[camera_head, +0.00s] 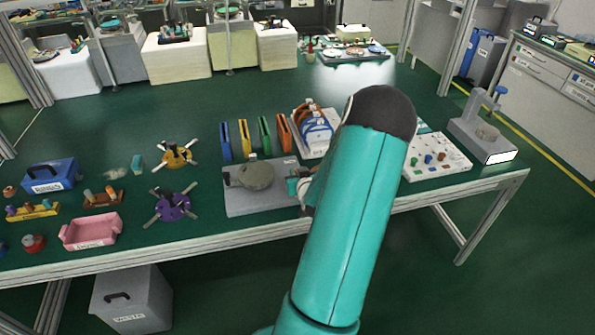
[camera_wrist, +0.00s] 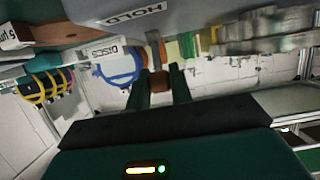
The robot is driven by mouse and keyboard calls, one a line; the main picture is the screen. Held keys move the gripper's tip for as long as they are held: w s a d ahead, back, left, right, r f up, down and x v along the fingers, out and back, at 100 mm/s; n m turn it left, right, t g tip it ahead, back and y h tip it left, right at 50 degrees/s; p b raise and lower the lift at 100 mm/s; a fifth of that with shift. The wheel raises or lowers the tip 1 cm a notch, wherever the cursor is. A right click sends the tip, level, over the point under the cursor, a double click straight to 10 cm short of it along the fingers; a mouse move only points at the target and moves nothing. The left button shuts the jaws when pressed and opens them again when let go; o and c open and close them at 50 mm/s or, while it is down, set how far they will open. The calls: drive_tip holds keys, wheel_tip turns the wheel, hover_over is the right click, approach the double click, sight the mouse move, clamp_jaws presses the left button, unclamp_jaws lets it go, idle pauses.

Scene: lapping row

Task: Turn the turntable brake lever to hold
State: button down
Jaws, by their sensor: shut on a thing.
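The turntable (camera_head: 252,175) is a grey-green disc on a light grey base plate (camera_head: 243,206), on the green bench. My gripper (camera_head: 303,187) is at the plate's right side, mostly hidden by my teal arm. The wrist view appears upside down. There, my gripper's two dark green fingers (camera_wrist: 160,85) are shut on the brake lever (camera_wrist: 153,52), at its brown knob. A grey stem runs from the knob toward the plate. A HOLD label (camera_wrist: 133,12) shows on the grey surface beside it. The lever's exact angle to the label is hard to tell.
Blue, yellow, green and orange upright holders (camera_head: 246,139) stand behind the plate. A white rack with blue and orange rings (camera_head: 316,125) is behind my gripper. Yellow (camera_head: 176,155) and purple (camera_head: 172,207) spoked pieces lie left. A white pegged board (camera_head: 437,158) is right.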

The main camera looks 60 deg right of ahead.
idle(0.3)
drive_tip(key=c, duration=1.2)
unclamp_jaws()
drive_tip(key=shift+f, duration=0.1)
drive_tip(key=shift+c, duration=0.2)
drive_tip(key=shift+s+a, duration=0.1)
drive_tip(key=v, duration=1.3)
drive_tip(key=shift+s+a, duration=0.2)
drive_tip(key=shift+s, duration=0.05)
